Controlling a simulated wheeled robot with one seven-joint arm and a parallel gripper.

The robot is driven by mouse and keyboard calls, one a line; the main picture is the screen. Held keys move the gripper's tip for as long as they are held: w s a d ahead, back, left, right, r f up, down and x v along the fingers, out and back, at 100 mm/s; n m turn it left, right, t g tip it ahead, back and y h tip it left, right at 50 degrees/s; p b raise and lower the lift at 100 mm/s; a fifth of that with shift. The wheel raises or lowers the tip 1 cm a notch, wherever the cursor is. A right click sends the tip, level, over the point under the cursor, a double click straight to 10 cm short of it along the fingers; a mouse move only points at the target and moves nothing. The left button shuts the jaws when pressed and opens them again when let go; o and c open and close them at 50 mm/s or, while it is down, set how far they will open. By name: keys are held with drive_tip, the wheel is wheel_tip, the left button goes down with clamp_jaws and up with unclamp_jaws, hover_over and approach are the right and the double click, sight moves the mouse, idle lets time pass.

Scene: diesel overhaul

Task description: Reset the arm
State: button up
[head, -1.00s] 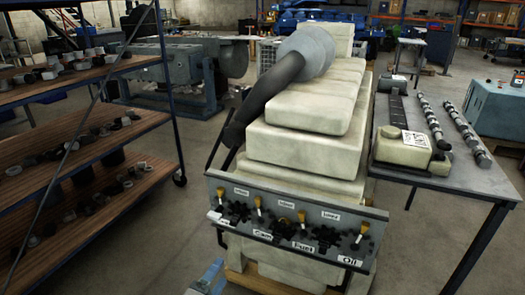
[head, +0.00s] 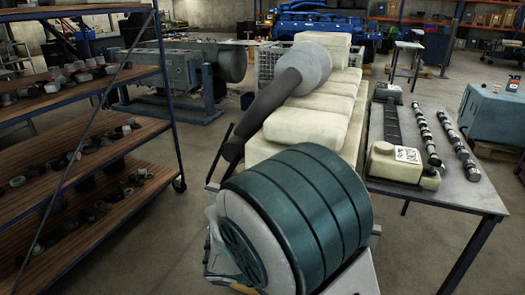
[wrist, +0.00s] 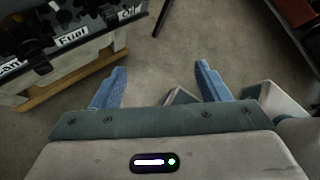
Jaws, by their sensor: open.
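My gripper (wrist: 158,66) shows in the wrist view. In the head view, a large teal, ribbed part of my own arm (head: 295,220) fills the lower middle. It hides the front of the cream engine (head: 310,125), and my fingers do not show there.
A metal table (head: 455,198) at the right bears a cream canister (head: 395,163) and two shafts. A shelf rack (head: 85,150) with several small parts stands at the left. Floor between the rack and the engine is clear.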

drive_tip(key=s+d+r+m+y+p, duration=0.2)
drive_tip(key=r+m, duration=0.4)
drive_tip(key=m, duration=0.3)
drive_tip(key=s+d+r+m+y+p, duration=0.2)
drive_tip(key=s+r+m+y+p, duration=0.1)
drive_tip(key=r+m, duration=0.4)
drive_tip(key=s+d+r+m+y+p, duration=0.3)
drive_tip(key=r+m, duration=0.4)
drive_tip(key=m, duration=0.3)
drive_tip(key=shift+s+m+y, duration=0.4)
drive_tip(key=shift+s+y, duration=0.15)
drive_tip(key=shift+y, duration=0.35)
